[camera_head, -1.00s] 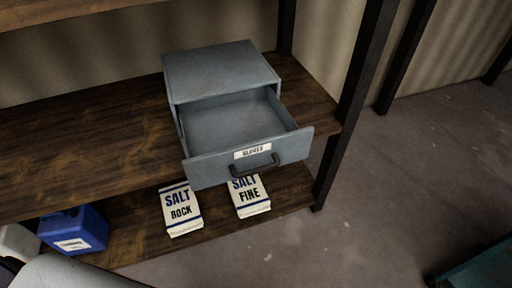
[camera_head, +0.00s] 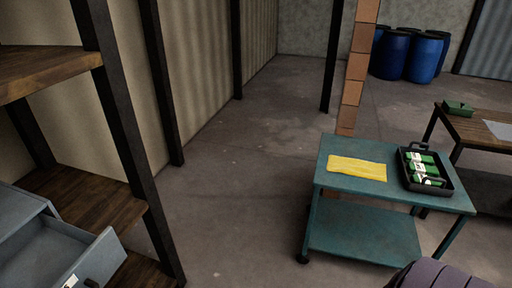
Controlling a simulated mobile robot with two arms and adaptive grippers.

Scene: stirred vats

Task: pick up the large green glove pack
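No pack in view can be read as the large green glove pack. Several green items with white labels (camera_head: 421,161) lie in a black tray (camera_head: 451,186) on a teal cart; their print is too small to read. A green box (camera_head: 458,106) sits on a wooden table at the far right, and I cannot tell what it is. The open grey drawer (camera_head: 72,258) is at the lower left, cut off by the picture edge; the part of its inside that shows is empty. Neither of my grippers is in view.
The teal cart (camera_head: 338,185) stands on the right with a folded yellow cloth (camera_head: 357,168) on top. The wooden table (camera_head: 480,129) and blue barrels (camera_head: 424,57) are behind it. A shelf post (camera_head: 128,140) stands at left. The floor between shelf and cart is clear.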

